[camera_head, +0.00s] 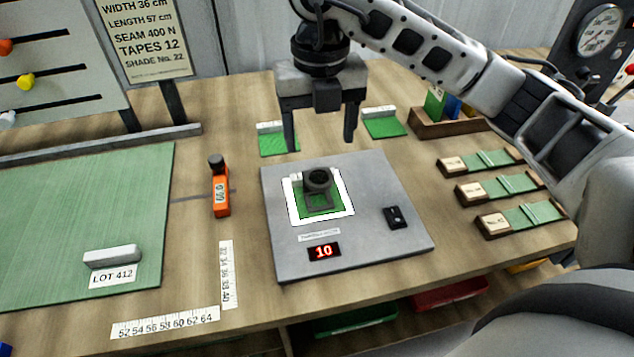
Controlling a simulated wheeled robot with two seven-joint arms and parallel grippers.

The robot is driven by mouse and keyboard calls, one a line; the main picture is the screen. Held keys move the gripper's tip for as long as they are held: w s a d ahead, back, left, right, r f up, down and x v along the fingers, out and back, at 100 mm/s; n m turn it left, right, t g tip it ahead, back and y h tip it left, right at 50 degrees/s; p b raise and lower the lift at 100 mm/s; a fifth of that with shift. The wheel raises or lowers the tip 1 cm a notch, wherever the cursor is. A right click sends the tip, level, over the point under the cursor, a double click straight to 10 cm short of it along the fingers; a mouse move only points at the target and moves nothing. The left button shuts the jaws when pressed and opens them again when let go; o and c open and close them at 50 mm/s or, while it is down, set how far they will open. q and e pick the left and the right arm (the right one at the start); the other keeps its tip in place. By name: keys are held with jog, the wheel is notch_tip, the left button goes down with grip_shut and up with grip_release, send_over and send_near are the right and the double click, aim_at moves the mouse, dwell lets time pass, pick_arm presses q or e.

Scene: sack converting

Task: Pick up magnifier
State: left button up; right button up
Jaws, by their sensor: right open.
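The magnifier (318,182) is a small dark folding stand with a round lens. It stands on a green woven swatch inside a white square frame (346,190) on a grey panel (385,240). My right gripper (320,145) comes in from the upper right and points down. Its two fingers are wide apart with nothing between them. In the picture it hangs just above and behind the magnifier, apart from it. My left gripper is not in view.
An orange tool (220,190) stands left of the panel. Green swatches (278,140) lie behind it, and several sample blocks (485,190) lie at right. A green sheet (80,220) with a white block (112,256) covers the left. A gauge (600,30) stands at back right.

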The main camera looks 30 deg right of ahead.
aim_at(318, 175)
notch_tip(318, 175, down, 10)
jog(key=shift+a+f+p, duration=0.1)
jog(key=shift+p, duration=0.65)
jog(key=c, duration=1.1)
jog(key=shift+c, duration=0.2)
